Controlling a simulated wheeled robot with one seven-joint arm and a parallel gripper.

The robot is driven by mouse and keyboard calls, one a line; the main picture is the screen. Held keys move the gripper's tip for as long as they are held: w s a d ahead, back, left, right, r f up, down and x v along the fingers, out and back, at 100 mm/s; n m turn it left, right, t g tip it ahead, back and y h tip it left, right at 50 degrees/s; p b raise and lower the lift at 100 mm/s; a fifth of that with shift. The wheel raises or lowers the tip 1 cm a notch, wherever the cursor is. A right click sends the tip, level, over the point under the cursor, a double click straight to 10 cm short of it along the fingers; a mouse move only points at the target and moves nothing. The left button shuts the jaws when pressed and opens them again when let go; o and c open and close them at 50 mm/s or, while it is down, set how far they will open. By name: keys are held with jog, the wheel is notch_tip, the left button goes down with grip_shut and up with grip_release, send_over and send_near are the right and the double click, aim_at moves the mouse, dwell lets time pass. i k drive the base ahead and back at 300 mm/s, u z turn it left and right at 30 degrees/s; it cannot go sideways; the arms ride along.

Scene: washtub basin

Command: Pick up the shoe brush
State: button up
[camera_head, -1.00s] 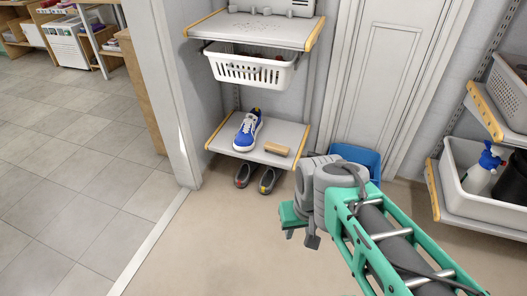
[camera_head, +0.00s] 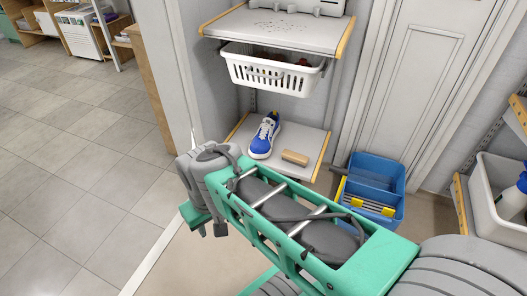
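The shoe brush (camera_head: 295,158) is a small block with a tan wooden top. It lies on the lower shelf (camera_head: 312,143), right of a blue and white shoe (camera_head: 264,136). My gripper (camera_head: 208,228) hangs at the left end of my green and grey arm, low and to the left of the shelf. It is apart from the brush. Its fingers point down and are small and partly hidden, so I cannot tell whether they are open.
A white basket (camera_head: 272,72) hangs under the upper shelf (camera_head: 275,30). A blue bin (camera_head: 377,176) stands on the floor right of the shelf. A white tub (camera_head: 490,215) is at the far right. Tiled floor (camera_head: 75,150) lies open at the left.

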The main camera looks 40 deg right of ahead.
aim_at(295, 159)
jog(key=z, duration=0.25)
jog(key=i, duration=0.95)
jog(key=z, duration=0.65)
